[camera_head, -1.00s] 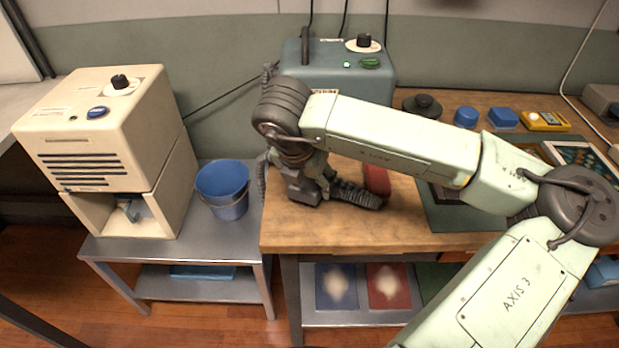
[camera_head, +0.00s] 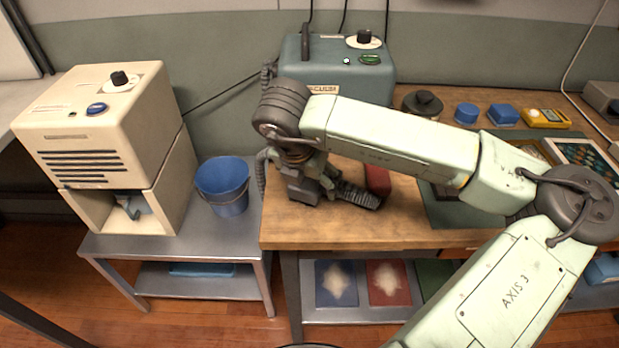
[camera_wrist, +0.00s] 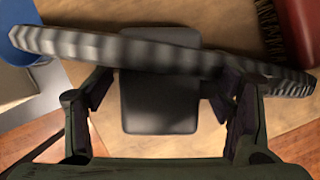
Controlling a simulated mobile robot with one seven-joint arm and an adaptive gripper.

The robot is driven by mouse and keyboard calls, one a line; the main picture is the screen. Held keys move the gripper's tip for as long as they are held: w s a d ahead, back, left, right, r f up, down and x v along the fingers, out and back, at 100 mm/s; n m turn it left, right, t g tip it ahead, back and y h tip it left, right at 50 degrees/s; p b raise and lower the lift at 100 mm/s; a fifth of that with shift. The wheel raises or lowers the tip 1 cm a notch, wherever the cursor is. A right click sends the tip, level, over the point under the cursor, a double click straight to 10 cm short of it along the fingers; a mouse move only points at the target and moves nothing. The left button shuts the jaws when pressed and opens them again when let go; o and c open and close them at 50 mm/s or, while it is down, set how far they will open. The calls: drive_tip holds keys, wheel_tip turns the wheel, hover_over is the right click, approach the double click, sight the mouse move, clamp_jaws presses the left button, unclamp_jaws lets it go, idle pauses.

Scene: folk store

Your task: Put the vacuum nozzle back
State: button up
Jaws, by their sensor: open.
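The teal vacuum unit (camera_head: 375,85) stands at the back of the wooden table. A dark ribbed hose (camera_head: 358,194) lies by my gripper (camera_head: 312,180) and also loops up along its left side. In the wrist view the hose (camera_wrist: 100,50) crosses the picture above my open fingers (camera_wrist: 165,105). A dark grey block (camera_wrist: 158,100), apparently the nozzle, shows between the fingers, clear of both. It lies partly behind the hose; in the head view the block (camera_head: 303,190) is partly covered by my gripper.
A red object (camera_head: 377,180) lies right of the gripper; a dark bristly edge shows beside it in the wrist view. A blue bucket (camera_head: 222,190) and a beige machine (camera_head: 120,110) stand on the metal side table. The wooden table's front (camera_head: 330,238) is clear.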

drive_tip(key=shift+r, duration=0.15)
drive_tip(key=b+v, duration=0.1)
drive_tip(key=v, duration=1.1)
drive_tip(key=shift+b, duration=0.3)
drive_tip(key=shift+s, duration=0.1)
